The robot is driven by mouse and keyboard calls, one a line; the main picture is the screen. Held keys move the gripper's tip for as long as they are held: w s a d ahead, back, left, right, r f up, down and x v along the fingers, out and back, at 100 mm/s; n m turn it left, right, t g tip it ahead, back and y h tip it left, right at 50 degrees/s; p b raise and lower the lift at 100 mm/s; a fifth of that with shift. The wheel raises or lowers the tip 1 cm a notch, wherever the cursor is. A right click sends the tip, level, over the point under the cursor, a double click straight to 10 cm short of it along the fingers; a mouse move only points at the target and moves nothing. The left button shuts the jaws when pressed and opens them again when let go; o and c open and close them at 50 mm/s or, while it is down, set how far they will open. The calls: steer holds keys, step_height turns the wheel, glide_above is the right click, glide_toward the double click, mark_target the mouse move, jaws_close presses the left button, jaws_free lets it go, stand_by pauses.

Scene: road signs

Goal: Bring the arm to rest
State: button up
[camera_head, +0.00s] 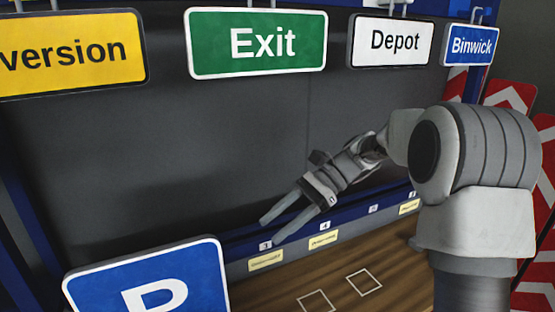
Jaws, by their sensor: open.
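My gripper (286,222) is open and empty, its two fingers apart and pointing down and to the left. It is in the middle of the picture, in front of the dark back panel (150,160) and above the wooden surface (385,275). My arm reaches in from the right side, bent at its joints. No sign is between the fingers.
Above hang a yellow "version" sign (68,54), a green Exit sign (258,42), a white Depot sign (393,41) and a blue Binwick sign (468,46). A blue P sign (150,280) stands front left. Red and white chevron boards (508,97) stand at the right.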

steer(key=s+d+r+n+t+h, duration=0.1)
steer(key=s+d+n+t+h, duration=0.4)
steer(key=s, duration=0.5)
steer(key=s+d+n+t+h, duration=0.5)
steer(key=s+d+n, duration=0.1)
steer(key=s+d, duration=0.3)
steer(key=shift+s+r+n+t+h, duration=0.3)
steer(key=shift+s+r+n+t, duration=0.1)
steer(key=shift+s, duration=0.35)
steer(key=shift+a, duration=0.15)
